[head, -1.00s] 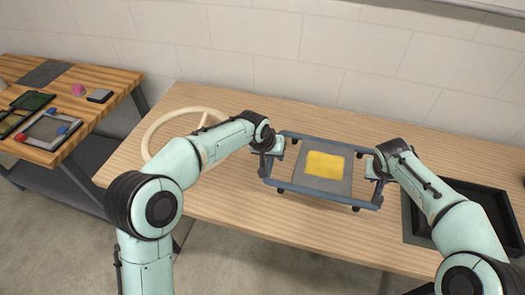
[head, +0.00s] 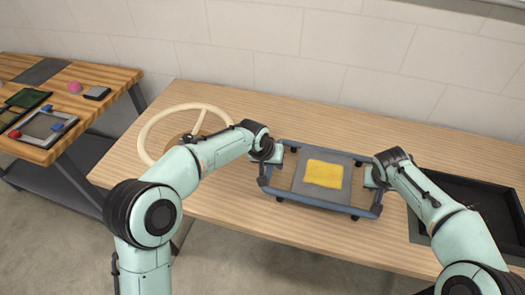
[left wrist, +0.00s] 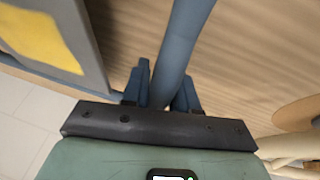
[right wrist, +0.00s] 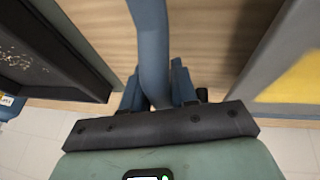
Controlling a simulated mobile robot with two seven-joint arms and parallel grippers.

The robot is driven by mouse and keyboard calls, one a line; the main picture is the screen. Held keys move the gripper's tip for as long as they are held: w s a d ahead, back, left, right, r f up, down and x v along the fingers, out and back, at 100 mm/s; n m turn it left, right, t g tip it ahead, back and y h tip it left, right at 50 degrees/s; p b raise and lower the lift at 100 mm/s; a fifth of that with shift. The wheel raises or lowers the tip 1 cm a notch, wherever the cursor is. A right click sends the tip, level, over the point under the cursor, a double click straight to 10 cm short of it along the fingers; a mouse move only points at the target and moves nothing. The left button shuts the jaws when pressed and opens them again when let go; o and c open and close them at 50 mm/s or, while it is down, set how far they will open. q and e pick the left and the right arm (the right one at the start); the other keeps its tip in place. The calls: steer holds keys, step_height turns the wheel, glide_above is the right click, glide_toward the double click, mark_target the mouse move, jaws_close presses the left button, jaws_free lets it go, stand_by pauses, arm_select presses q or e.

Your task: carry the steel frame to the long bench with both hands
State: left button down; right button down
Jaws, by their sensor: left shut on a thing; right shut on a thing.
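The steel frame (head: 318,201) is a blue-grey rectangle with small dark feet, a grey panel (head: 350,186) across its middle and a yellow patch (head: 324,174) on that panel. It is over the long wooden bench (head: 240,205), roughly level; I cannot tell whether its feet touch the top. My left gripper (head: 274,158) is shut on its left end bar, which shows between the fingers in the left wrist view (left wrist: 180,55). My right gripper (head: 374,176) is shut on its right end bar, also seen in the right wrist view (right wrist: 150,45).
A cream ring-shaped thing (head: 148,135) lies on the bench left of the frame. A black tray (head: 478,195) lies at the right, partly behind my right arm. A separate wooden table (head: 108,75) with small objects stands at the left. A pale wall runs behind.

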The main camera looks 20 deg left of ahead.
arm_select(q)
steer(key=shift+f+b, duration=0.45)
steer(key=shift+f, duration=0.15)
arm_select(e)
steer(key=shift+f, duration=0.6)
arm_select(q)
steer(key=c, duration=0.9)
jaws_free()
steer(key=shift+s, duration=0.1)
arm_select(e)
steer(key=c, duration=0.9)
jaws_free()
steer(key=shift+s, duration=0.1)
steer(key=shift+r, duration=0.15)
arm_select(q)
steer(key=v, duration=1.2)
arm_select(e)
steer(key=v, duration=1.2)
